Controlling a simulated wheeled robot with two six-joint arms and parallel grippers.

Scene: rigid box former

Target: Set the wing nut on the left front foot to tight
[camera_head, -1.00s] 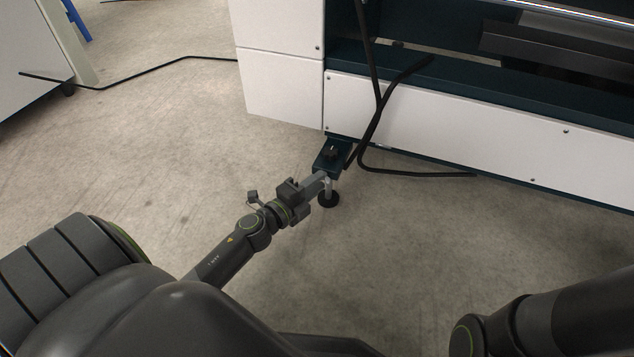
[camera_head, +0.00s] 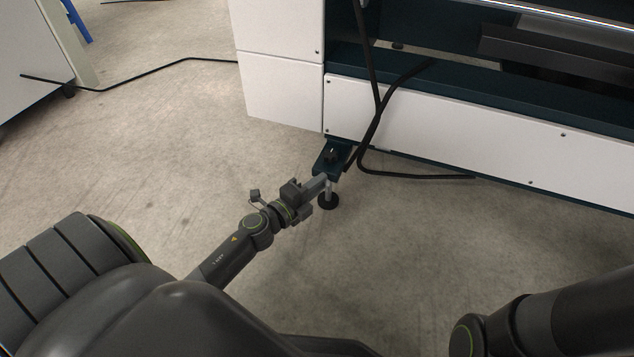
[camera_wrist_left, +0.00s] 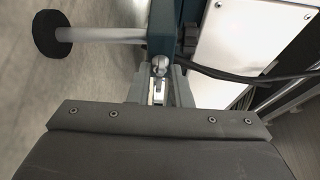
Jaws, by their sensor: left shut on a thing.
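The left front foot has a dark bracket (camera_head: 326,168) low at the machine's corner, a pale metal stem (camera_head: 331,188) and a round black pad (camera_head: 327,202) on the floor. My left gripper (camera_head: 323,181) meets the front end of the bracket. In the left wrist view the fingers (camera_wrist_left: 160,88) are shut on a small shiny metal piece, seemingly the wing nut (camera_wrist_left: 160,66), at the bracket's end. The fingers partly hide it, so its angle cannot be told. A black knob (camera_head: 331,156) sits on top of the bracket. My right gripper is out of view.
The white-panelled machine (camera_head: 430,130) stands behind the foot. Black cables (camera_head: 374,130) hang down beside the bracket and run along the floor. Another cable (camera_head: 150,70) crosses the floor at left. The floor in front is clear.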

